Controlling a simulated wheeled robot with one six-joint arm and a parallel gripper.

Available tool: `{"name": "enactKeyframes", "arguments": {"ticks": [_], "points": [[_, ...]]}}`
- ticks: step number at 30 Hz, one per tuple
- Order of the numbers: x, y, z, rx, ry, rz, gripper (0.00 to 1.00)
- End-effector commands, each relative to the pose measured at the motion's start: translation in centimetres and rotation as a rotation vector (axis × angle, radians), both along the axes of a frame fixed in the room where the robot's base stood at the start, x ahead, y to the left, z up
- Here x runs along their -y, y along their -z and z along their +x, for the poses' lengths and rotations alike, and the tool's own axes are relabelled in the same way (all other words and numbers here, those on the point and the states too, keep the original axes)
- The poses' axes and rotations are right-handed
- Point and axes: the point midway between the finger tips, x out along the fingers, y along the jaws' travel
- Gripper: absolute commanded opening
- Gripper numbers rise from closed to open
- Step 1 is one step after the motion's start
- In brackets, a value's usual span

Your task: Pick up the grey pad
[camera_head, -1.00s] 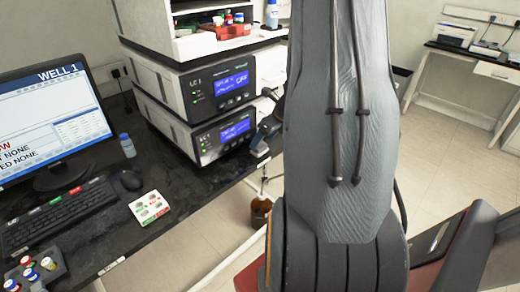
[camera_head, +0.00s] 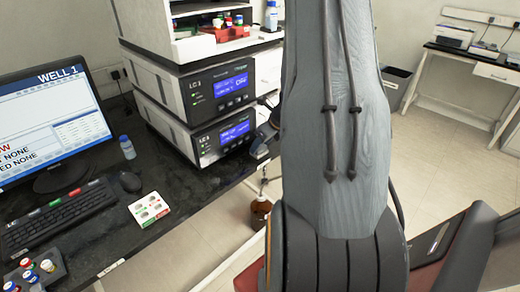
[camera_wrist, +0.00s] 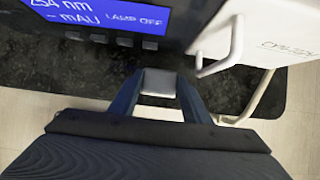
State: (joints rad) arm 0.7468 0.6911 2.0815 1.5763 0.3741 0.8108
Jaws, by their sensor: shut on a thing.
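The grey pad (camera_wrist: 158,83) is a small light-grey block seen in the wrist view. It sits between the tips of my gripper (camera_wrist: 158,88), whose two dark blue fingers press on its left and right sides. The pad is over the black bench top near the instrument's front; whether it touches the bench cannot be told. In the head view my gripper (camera_head: 264,143) shows at the bench edge in front of the instruments, partly hidden behind my arm. The pad is not clearly seen there.
Two stacked LC instruments (camera_head: 205,95) with blue screens stand behind the gripper. A white unit with handles (camera_wrist: 258,32) is close on the right in the wrist view. A brown bottle (camera_head: 260,213) is below the bench edge. A mouse, keyboard and coloured-button pad lie left.

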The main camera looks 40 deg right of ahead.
Motion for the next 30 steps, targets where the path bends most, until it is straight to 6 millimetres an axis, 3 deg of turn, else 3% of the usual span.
{"name": "enactKeyframes", "arguments": {"ticks": [5, 11, 30], "points": [[0.0, -0.4, 0.0, 0.001, 0.0, 0.0, 0.21], [0.0, -2.2, 0.0, 0.002, -0.001, -0.002, 0.21], [0.0, -13.6, 0.0, 0.003, -0.001, -0.002, 0.21]]}}
